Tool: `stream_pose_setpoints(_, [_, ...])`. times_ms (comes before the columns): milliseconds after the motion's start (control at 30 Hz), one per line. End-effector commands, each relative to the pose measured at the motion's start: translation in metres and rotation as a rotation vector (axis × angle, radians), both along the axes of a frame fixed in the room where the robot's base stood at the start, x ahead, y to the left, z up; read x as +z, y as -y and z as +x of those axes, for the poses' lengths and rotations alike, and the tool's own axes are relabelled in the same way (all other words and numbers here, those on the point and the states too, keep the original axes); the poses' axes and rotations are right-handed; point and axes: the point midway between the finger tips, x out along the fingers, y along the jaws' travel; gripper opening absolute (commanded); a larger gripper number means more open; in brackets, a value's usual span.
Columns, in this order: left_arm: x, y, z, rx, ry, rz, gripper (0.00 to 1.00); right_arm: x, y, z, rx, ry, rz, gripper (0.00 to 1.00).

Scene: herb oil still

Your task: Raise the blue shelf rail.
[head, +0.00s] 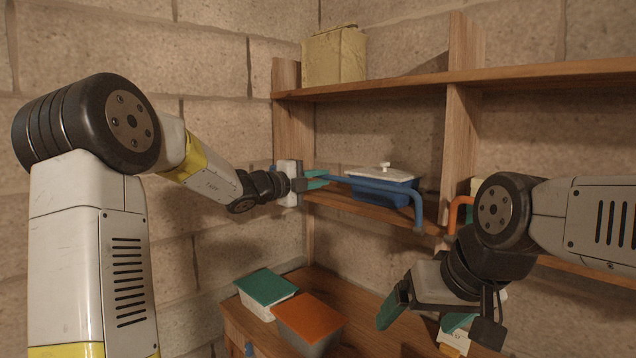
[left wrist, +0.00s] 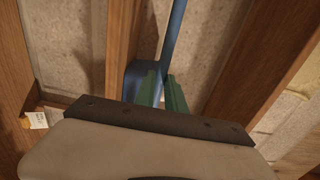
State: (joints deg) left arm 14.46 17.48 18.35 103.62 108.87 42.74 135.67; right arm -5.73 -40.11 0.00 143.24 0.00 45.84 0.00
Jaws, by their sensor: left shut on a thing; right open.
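The blue shelf rail (head: 375,188) runs along the front of the middle shelf (head: 345,205) in the head view, with a bent-down end at its right. It stands in front of a blue container with a white lid (head: 383,174). My left gripper (head: 318,180) has its green fingers closed on the rail near its left end. In the left wrist view the blue rail (left wrist: 174,38) runs up from between the green fingers (left wrist: 161,92). My right gripper (head: 425,314) is open and empty, lower right, apart from the rail. My right arm hides part of the shelf's right side.
An orange rail (head: 453,216) shows at the right shelf bay. A beige box (head: 334,55) stands on the top shelf. A green-topped box (head: 266,285) and an orange-topped box (head: 308,318) sit on the lower surface. Wooden uprights (head: 462,140) divide the shelves.

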Motion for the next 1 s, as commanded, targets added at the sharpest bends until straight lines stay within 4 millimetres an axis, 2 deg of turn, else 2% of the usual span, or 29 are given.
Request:
stream_pose_setpoints(33, [0.01, 0.002, 0.004, 0.002, 0.013, -0.008, 0.0, 0.0, 0.0, 0.0, 0.0, 0.0, 0.0, 0.89])
stream_pose_setpoints(100, [0.012, 0.007, 0.007, 0.002, 0.013, -0.008, 0.0, 0.0, 0.0, 0.0, 0.0, 0.0, 0.0, 0.89])
stream_pose_setpoints(267, [0.015, 0.013, 0.011, 0.001, 0.016, -0.009, 0.04, 0.0, 0.0, 0.0, 0.0, 0.0, 0.0, 0.89])
stream_pose_setpoints(500, [0.018, 0.033, 0.021, -0.007, 0.016, -0.011, 0.09, 0.0, 0.0, 0.0, 0.0, 0.0, 0.0, 0.89])
stream_pose_setpoints(733, [0.02, 0.037, 0.022, -0.008, 0.018, -0.011, 0.12, 0.0, 0.0, 0.0, 0.0, 0.0, 0.0, 0.89])
stream_pose_setpoints(767, [0.02, 0.037, 0.022, -0.009, 0.019, -0.011, 0.33, 0.0, 0.0, 0.0, 0.0, 0.0, 0.0, 0.89])
stream_pose_setpoints(833, [0.02, 0.037, 0.022, -0.009, 0.018, -0.01, 0.47, 0.0, 0.0, 0.0, 0.0, 0.0, 0.0, 0.89])
stream_pose_setpoints(1000, [0.017, 0.036, 0.023, -0.006, 0.013, -0.007, 0.47, 0.0, 0.0, 0.0, 0.0, 0.0, 0.0, 0.89])
